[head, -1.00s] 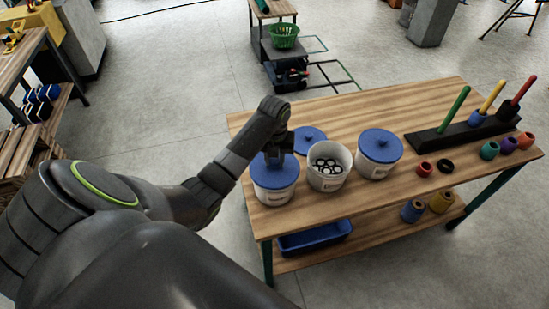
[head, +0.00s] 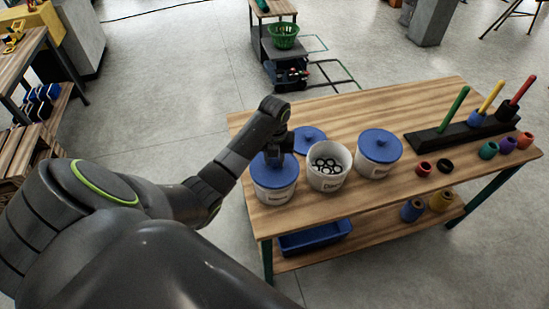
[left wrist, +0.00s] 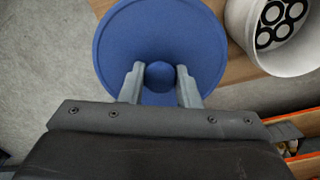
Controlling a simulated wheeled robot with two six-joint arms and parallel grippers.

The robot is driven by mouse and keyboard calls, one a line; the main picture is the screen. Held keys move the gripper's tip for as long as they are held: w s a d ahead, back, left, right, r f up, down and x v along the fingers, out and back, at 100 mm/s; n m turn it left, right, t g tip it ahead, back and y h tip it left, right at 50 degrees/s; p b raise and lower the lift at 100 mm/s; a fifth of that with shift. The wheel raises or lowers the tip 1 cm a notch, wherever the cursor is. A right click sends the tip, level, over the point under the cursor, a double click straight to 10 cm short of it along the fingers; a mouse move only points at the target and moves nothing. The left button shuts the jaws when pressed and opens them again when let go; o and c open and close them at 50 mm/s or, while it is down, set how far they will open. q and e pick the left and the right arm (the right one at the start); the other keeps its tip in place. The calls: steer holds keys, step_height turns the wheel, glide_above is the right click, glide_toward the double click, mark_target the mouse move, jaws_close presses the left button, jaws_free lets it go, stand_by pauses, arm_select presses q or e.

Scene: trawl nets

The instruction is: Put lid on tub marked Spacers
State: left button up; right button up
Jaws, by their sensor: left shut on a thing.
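Three white tubs stand in a row near the left end of the wooden table. My left gripper (head: 277,153) is above the left tub (head: 274,192), shut on the round knob of a blue lid (left wrist: 160,30). This lid (head: 259,166) lies over the tub's mouth and looks level; I cannot tell whether it is fully seated. The middle tub (head: 328,181) is open and holds several black rings. The right tub (head: 378,168) has a blue lid (head: 380,146) on it. Another blue lid (head: 309,136) lies on the table behind the tubs. The tub labels are too small to read surely.
The wooden table (head: 365,100) has free room behind the tubs. At right are a black rack (head: 440,138) with coloured upright pegs and several coloured rings. A blue bin (head: 315,238) sits on the lower shelf. A green basket (head: 284,36) stands farther back.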

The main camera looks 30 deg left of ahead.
arm_select(q)
steer(key=shift+p, duration=0.35)
steer(key=shift+f, duration=0.15)
stand_by(1.0)
steer(key=shift+p, duration=0.5)
stand_by(0.6)
steer(key=o, duration=1)
steer(key=shift+o, duration=0.6)
steer(key=o, duration=0.4)
